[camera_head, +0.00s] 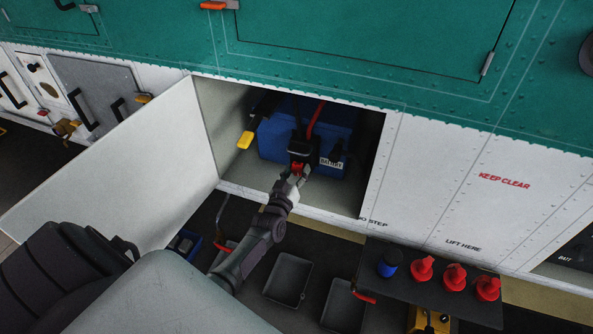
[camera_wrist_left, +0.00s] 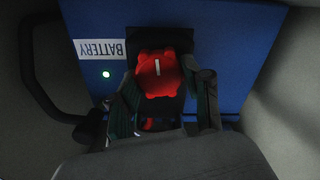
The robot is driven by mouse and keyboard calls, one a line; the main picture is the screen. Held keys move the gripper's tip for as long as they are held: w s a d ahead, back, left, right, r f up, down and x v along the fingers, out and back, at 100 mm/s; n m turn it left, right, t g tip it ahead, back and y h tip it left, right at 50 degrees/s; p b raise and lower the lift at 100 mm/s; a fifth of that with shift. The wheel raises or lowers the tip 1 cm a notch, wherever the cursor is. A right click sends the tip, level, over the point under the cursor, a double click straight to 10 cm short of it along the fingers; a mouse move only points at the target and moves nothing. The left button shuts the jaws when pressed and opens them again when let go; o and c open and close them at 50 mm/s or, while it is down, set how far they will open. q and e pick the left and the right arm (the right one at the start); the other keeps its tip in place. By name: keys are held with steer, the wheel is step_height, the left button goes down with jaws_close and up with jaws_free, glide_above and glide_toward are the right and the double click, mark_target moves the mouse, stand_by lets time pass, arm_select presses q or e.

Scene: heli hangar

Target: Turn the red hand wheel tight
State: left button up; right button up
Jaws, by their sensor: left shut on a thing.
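The red hand wheel (camera_wrist_left: 157,73) sits on a black block at the front of the blue battery (camera_head: 265,140). It has a lobed rim and a short pale mark on its face. My left gripper (camera_wrist_left: 165,84) is shut on the wheel, with one finger at each side of it in the left wrist view. In the head view my left gripper (camera_head: 298,170) reaches into the open bay, and only a bit of the red wheel shows there. A green light (camera_wrist_left: 106,74) glows beside the BATTERY label (camera_wrist_left: 101,51). My right gripper is not in view.
The bay's white door (camera_head: 130,165) hangs open at the left. A yellow-tipped handle (camera_head: 245,140) stands beside the battery. Below are grey trays (camera_head: 288,280) and a dark shelf (camera_head: 400,262) with a blue-capped item (camera_head: 388,263) and several red caps (camera_head: 455,276).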

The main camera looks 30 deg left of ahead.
arm_select(q)
steer(key=shift+f+m, duration=0.1)
steer(key=shift+m, duration=0.4)
stand_by(0.3)
steer(key=o, duration=1.1)
steer(key=shift+o, duration=0.2)
steer(key=shift+s, duration=0.1)
steer(key=v, duration=1.2)
steer(key=shift+d, duration=0.1)
